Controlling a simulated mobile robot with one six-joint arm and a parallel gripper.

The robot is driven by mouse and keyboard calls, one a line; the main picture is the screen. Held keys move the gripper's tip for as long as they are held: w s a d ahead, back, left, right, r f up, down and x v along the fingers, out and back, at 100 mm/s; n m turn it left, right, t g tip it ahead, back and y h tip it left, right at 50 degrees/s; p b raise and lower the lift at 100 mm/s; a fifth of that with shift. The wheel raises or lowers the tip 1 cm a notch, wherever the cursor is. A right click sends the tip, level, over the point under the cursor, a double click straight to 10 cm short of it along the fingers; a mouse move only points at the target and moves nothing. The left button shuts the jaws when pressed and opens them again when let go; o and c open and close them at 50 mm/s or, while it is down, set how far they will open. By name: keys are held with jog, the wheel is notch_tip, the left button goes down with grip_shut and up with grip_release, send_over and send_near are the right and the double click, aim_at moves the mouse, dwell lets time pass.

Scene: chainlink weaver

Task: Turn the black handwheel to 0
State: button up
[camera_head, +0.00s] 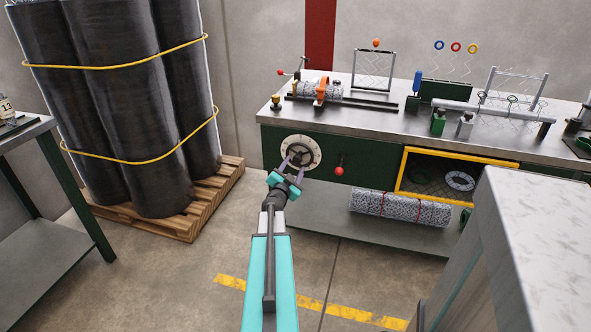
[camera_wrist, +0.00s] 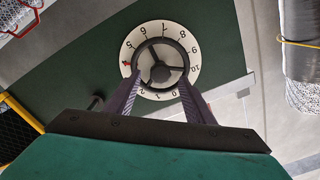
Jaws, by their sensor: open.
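The black handwheel (camera_head: 301,151) sits at the centre of a round white numbered dial (camera_head: 315,145) on the green front panel of the workbench. In the wrist view the black handwheel (camera_wrist: 160,60) shows a dark rim and three spokes. The white dial (camera_wrist: 183,34) looks upside down there, with 0 near the bottom. A small red mark shows at the dial's left side, near 4; its exact reading is unclear. My gripper (camera_wrist: 160,80) is open, its two fingers apart at the wheel's lower left and right. Contact cannot be told. In the head view my gripper (camera_head: 293,165) is in front of the wheel.
A red-knobbed lever (camera_head: 339,170) sticks out right of the dial. A yellow-framed mesh opening (camera_head: 455,178) is farther right. A grey cabinet (camera_head: 530,240) stands at the near right. Wrapped black rolls (camera_head: 130,100) stand on a pallet (camera_head: 190,215) at left.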

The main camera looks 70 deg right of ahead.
aim_at(297, 161)
jog(key=shift+f+m+b, duration=0.2)
jog(key=shift+m+b, duration=2.3)
jog(key=shift+b, duration=0.95)
jog(key=m+b, duration=0.5)
jog(key=b, duration=0.2)
jog(key=shift+m+b, duration=0.6)
jog(key=shift+m, duration=0.1)
jog(key=m+b, duration=0.2)
jog(key=m, duration=0.3)
jog(key=m+b, duration=0.2)
jog(key=m, duration=0.2)
jog(key=shift+m+b, duration=0.3)
jog(key=shift+b, duration=0.05)
jog(key=m+b, duration=0.2)
jog(key=m, duration=0.2)
jog(key=m+b, duration=0.3)
jog(key=m, duration=0.2)
jog(key=m+b, duration=0.3)
jog(key=m, duration=0.2)
jog(key=shift+b, duration=0.35)
jog(key=shift+w+d+r+p, duration=0.1)
jog(key=shift+d+r+p, duration=0.1)
jog(key=shift+d, duration=0.35)
jog(key=shift+d+r+p, duration=0.1)
jog(key=shift+d+p, duration=0.1)
jog(key=shift+d, duration=0.35)
jog(key=shift+d+f, duration=0.1)
jog(key=shift+d, duration=0.8)
jog(key=shift+c, duration=0.3)
